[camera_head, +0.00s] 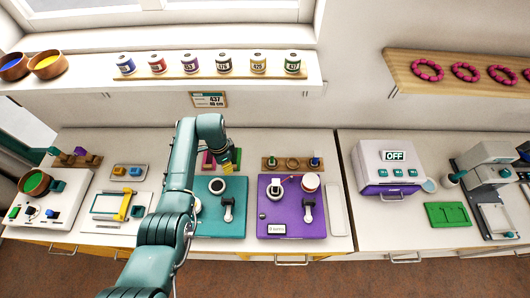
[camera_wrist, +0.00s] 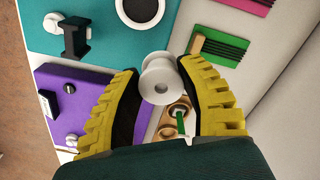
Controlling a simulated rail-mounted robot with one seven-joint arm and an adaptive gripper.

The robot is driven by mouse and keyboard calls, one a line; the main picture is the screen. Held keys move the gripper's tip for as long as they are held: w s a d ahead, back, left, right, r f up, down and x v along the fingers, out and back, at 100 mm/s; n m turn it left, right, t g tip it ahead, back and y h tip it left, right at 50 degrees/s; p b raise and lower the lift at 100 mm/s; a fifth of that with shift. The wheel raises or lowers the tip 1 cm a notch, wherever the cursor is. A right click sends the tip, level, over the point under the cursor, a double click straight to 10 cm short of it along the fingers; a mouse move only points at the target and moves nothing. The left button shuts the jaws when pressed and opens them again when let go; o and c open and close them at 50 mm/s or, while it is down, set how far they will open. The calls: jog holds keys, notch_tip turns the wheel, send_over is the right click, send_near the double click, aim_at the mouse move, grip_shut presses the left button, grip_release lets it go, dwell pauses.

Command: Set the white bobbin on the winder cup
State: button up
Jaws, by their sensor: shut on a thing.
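My gripper (camera_wrist: 160,85) has yellow ridged fingers and is shut on the white bobbin (camera_wrist: 160,82), which sits between the fingertips. In the head view my gripper (camera_head: 229,163) is above the back edge of the teal board (camera_head: 240,229), and the bobbin cannot be made out there. A round white-rimmed piece with a dark centre (camera_head: 215,186) is on the teal board; it also shows at the top of the wrist view (camera_wrist: 142,8). I cannot tell for certain whether it is the winder cup. The held bobbin is apart from it.
A black lever (camera_head: 228,208) stands on the teal board. A wooden peg rack (camera_head: 291,163) stands behind. Pink and green pads (camera_wrist: 219,47) lie near the gripper.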

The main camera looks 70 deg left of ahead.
jog(key=p, duration=0.1)
send_over(217, 186)
notch_tip(217, 186, down, 6)
jog(key=b, duration=0.5)
jog(key=shift+s, duration=0.15)
jog(key=shift+f+b, duration=0.65)
jog(key=shift+f, duration=0.1)
dwell(0.3)
jog(key=o, duration=0.9)
